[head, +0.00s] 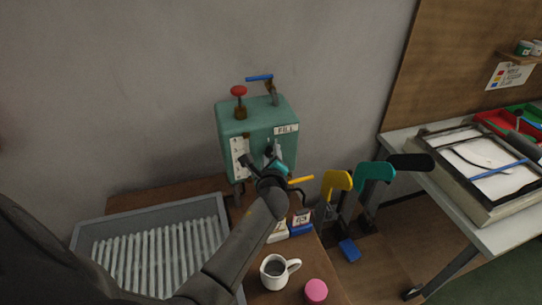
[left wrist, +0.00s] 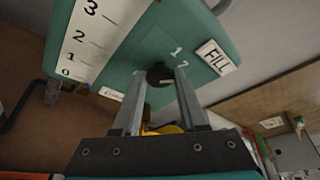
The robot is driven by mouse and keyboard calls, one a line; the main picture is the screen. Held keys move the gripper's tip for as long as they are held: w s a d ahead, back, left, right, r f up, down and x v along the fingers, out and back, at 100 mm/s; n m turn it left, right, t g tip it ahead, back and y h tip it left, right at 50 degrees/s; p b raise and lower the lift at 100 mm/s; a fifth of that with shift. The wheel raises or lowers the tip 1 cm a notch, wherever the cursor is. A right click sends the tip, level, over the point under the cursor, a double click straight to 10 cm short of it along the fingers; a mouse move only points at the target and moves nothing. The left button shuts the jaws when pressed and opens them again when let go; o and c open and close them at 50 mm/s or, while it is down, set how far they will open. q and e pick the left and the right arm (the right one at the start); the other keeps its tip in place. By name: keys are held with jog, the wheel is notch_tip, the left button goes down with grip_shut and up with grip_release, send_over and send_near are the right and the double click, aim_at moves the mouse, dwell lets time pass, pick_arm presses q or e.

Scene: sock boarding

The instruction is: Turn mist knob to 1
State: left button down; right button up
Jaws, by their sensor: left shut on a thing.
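The mist knob (left wrist: 159,75) is a dark round knob on the front of a green machine (head: 235,118), which also fills much of the left wrist view (left wrist: 150,45). The numbers 1 and 2 are printed on the panel beside the knob. I cannot tell which mark the knob points to. My left gripper (left wrist: 161,80) is shut on the knob, one finger on each side. In the head view the left gripper (head: 272,168) is in front of the machine, and the knob is hidden behind it. My right gripper is not in view.
A FILL label (left wrist: 215,57) and a numbered scale (left wrist: 85,40) are on the machine. A red knob (head: 239,91) and a blue-handled lever (head: 260,77) stand on top. A grey ribbed tray (head: 82,232), a mug (head: 274,270) and a pink cylinder (head: 316,291) are nearby.

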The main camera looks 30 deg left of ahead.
pick_arm(q)
jog(key=n+t+b, duration=0.1)
jog(key=n+b, duration=0.1)
jog(key=b, duration=0.2)
jog(key=n+t+b, duration=0.2)
jog(key=n+b, duration=0.1)
jog(key=b, duration=0.1)
jog(key=shift+f+n+b, duration=0.3)
jog(key=shift+f+b, duration=0.1)
jog(key=shift+r+n+b, duration=0.2)
jog(key=shift+n+b, duration=0.6)
jog(key=shift+b, duration=0.3)
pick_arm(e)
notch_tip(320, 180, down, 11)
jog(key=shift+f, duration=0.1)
pick_arm(q)
jog(key=shift+c, duration=2.3)
grip_release()
jog(key=shift+s, duration=0.1)
